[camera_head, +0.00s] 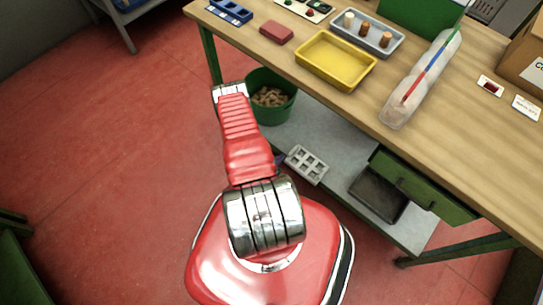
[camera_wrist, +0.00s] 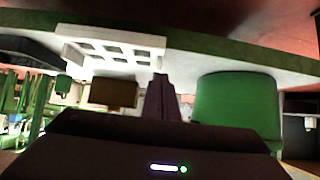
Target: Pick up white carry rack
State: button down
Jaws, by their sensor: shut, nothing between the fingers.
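The white carry rack (camera_head: 306,164) is a flat rack with several square openings. It lies on the grey lower shelf under the workbench, just right of my arm in the head view. In the wrist view the rack (camera_wrist: 111,38) shows at the upper left, in a picture that looks turned upside down. My gripper (camera_wrist: 160,82) is shut and empty, its dark fingers together in the middle of the wrist view. The fingertips appear apart from the rack. In the head view my arm hides the gripper.
A green bin of corks (camera_head: 271,96) stands left of the rack; it also shows in the wrist view (camera_wrist: 237,101). A dark tray (camera_head: 378,193) lies right of the rack, below a green drawer (camera_head: 424,186). The wooden benchtop (camera_head: 462,130) overhangs the shelf. Red floor at left is clear.

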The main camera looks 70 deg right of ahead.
jog(key=w+a, duration=0.2)
jog(key=a, duration=0.4)
jog(key=shift+a, duration=0.2)
jog(key=c, duration=2.5)
grip_release()
jog(key=shift+w, duration=0.1)
